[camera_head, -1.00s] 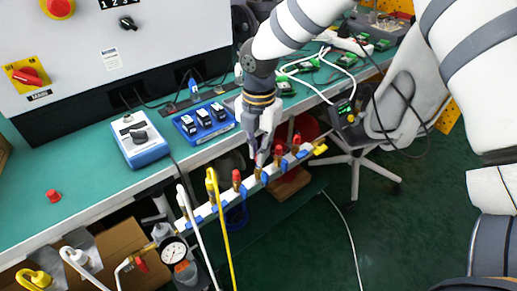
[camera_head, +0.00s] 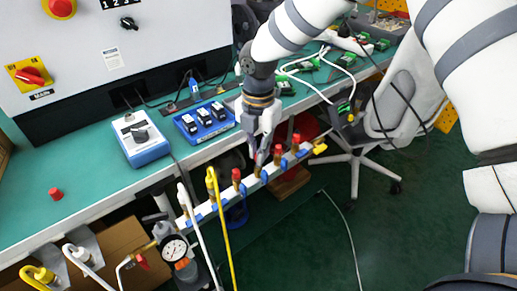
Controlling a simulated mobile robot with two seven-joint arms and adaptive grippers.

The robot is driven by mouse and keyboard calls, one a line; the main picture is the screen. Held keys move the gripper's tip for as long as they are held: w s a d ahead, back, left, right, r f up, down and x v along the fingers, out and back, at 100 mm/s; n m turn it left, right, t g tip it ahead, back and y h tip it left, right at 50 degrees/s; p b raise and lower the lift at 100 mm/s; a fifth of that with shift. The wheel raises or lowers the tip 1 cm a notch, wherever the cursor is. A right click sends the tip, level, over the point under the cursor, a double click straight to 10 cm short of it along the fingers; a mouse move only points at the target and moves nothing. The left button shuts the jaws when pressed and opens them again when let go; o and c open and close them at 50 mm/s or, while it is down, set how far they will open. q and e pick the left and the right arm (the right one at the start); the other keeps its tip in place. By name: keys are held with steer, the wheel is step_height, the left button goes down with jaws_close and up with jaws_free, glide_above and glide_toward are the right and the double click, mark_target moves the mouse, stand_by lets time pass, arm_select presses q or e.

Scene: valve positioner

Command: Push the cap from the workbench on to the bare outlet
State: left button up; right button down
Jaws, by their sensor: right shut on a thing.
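A small red cap (camera_head: 56,194) stands on the green workbench (camera_head: 100,195) at the left. A white manifold bar (camera_head: 201,212) runs below the bench's front edge, with several outlets on it. My right gripper (camera_head: 257,160) points down at the manifold. It is shut on what looks like the bare brass outlet (camera_head: 258,171) between two red-capped ones. Its fingers hide most of that outlet, so its top is hard to make out. My right gripper is far from the red cap on the bench. My left gripper is out of view.
Red caps sit on neighbouring outlets (camera_head: 236,177), (camera_head: 279,152). A white hose (camera_head: 200,235) and a yellow hose (camera_head: 222,225) rise from the manifold. A gauge (camera_head: 174,248) is at its left end. A blue box (camera_head: 140,140) and blue tray (camera_head: 205,123) stand on the bench.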

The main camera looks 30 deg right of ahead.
steer(key=shift+f, duration=0.65)
steer(key=c, duration=1.6)
jaws_free()
